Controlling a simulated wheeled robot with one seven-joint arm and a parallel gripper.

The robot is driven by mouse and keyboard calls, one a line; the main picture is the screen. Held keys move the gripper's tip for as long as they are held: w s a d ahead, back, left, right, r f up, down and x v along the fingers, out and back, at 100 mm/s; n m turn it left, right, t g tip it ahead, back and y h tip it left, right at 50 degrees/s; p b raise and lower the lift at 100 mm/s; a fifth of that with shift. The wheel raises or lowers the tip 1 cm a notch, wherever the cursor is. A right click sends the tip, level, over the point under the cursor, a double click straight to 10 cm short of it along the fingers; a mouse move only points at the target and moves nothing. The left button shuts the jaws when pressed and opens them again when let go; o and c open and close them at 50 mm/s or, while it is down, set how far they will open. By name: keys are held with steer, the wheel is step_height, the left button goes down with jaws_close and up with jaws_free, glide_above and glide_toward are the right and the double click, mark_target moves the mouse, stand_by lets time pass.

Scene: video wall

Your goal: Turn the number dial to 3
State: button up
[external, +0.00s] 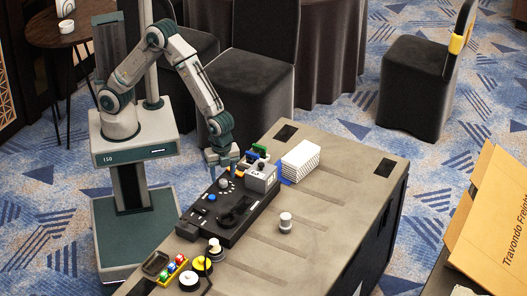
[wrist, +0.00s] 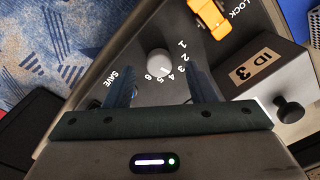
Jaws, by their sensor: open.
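The number dial (wrist: 158,63) is a pale grey round knob on the dark control panel, with white digits 1 to 6 around its right and lower sides in the wrist view. I cannot tell for sure which digit it points to. My gripper (wrist: 159,70) is open, its two dark blue fingers on either side of the dial, with gaps to the knob. In the external view my gripper (external: 222,168) points down over the far end of the panel (external: 250,214). The dial (external: 224,183) shows small just below it. Contact is not visible.
A grey box marked ID 3 (wrist: 262,68) with a black knob stands close to the right finger. An orange lock switch (wrist: 211,17) is above it. A white stack (external: 301,160), a grey knobbed piece (external: 286,222) and a yellow disc (external: 202,265) are on the table.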

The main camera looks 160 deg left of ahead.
mark_target(223, 181)
step_height(223, 181, up, 12)
stand_by(0.3)
steer(key=shift+f, duration=0.1)
